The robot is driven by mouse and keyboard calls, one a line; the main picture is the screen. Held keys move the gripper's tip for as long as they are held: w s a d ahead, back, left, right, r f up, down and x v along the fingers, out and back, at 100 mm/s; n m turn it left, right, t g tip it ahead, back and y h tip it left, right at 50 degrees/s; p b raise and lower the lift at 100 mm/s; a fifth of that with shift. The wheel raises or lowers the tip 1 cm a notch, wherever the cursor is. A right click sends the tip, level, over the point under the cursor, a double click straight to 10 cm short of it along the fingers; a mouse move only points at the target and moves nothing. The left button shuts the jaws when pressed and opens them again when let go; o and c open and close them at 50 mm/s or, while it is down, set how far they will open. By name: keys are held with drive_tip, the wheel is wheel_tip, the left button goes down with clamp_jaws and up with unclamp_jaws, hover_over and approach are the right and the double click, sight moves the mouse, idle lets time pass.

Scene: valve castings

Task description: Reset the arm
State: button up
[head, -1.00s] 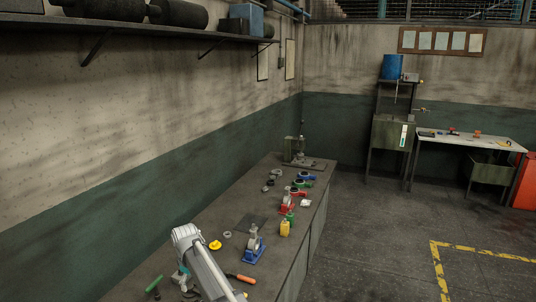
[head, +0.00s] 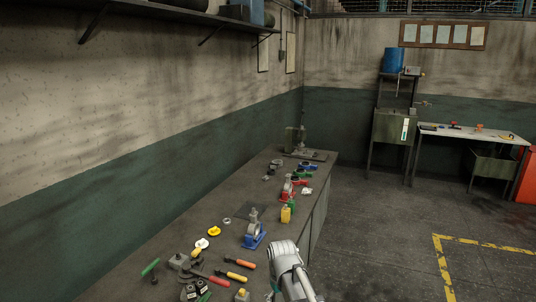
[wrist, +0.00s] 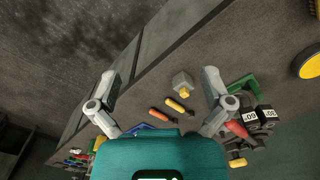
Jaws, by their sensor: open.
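My gripper (wrist: 159,74) is open and empty in the wrist view. Its two fingers are spread wide above the front part of the workbench, with bare bench and floor between and beyond the tips. In the head view my arm (head: 287,268) stands at the bottom centre, by the near right edge of the bench.
The workbench (head: 180,232) runs along the left wall. Open floor (head: 375,235) lies to the right. A white-topped table (head: 475,134) stands far right.

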drive_tip(key=s+d+f+m+b, duration=0.4)
drive_tip(key=s+d, duration=0.5)
drive_tip(key=d, duration=0.4)
wheel_tip(320, 180, down, 2)
drive_tip(key=shift+s+f+m+b, duration=0.1)
drive_tip(key=shift+s+m+b, duration=0.3)
drive_tip(key=shift+b, duration=0.15)
